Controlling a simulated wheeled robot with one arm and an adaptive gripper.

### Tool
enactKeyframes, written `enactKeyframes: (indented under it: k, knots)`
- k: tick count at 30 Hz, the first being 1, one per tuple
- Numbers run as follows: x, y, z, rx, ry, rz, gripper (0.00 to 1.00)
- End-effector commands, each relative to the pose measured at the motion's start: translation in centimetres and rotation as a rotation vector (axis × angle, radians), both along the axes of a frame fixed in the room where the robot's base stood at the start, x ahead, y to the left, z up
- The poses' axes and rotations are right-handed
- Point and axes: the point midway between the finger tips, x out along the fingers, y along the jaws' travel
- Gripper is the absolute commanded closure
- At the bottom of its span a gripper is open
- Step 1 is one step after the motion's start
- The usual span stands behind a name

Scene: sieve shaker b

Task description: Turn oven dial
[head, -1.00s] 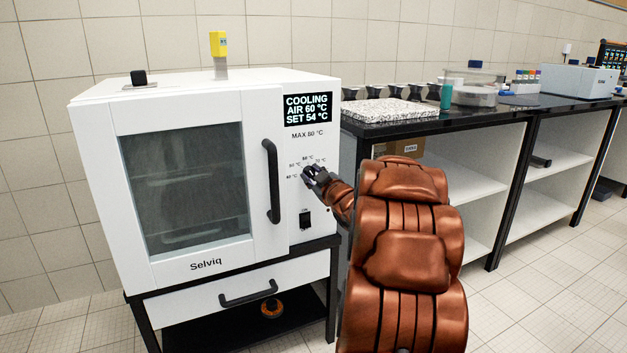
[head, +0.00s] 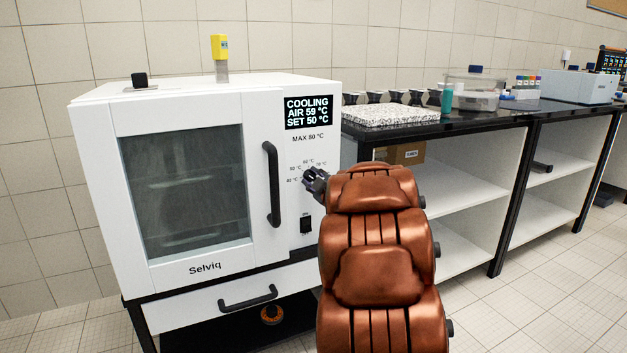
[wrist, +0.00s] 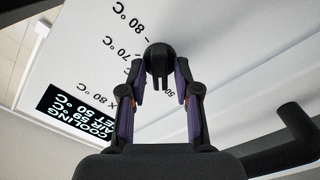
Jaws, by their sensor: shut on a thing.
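The white oven (head: 210,270) stands at the left with its glass door shut. Its display (head: 308,112) reads COOLING, AIR 59 °C, SET 50 °C, and also shows in the wrist view (wrist: 72,116). The black dial (wrist: 158,57) is on the white panel under the MAX 80 °C label, with temperature marks around it. My gripper (head: 316,180) is at the dial in the head view and hides most of it. In the wrist view my gripper (wrist: 160,88) has its two fingers shut on the dial, one on each side.
The black door handle (head: 271,184) stands out just left of the dial. A black switch (head: 305,224) sits below the dial. A drawer handle (head: 248,297) is lower down. A dark-topped bench (head: 480,117) with lab items stands at the right.

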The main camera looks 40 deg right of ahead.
Motion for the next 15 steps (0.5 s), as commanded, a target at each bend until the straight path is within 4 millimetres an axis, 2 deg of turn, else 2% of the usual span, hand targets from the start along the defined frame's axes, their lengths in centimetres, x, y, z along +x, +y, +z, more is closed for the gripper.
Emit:
enactKeyframes:
  k: [2,3,5,15]
  knots:
    - [0.03,-0.06,0.32,-0.001,-0.006,-0.002,1.0]
    - [0.03,-0.06,0.32,-0.001,-0.006,-0.002,0.67]
    - [0.04,-0.05,0.31,-0.001,-0.006,-0.001,0.61]
    - [-0.17,0.03,0.14,0.0,-0.003,-0.001,0.59]
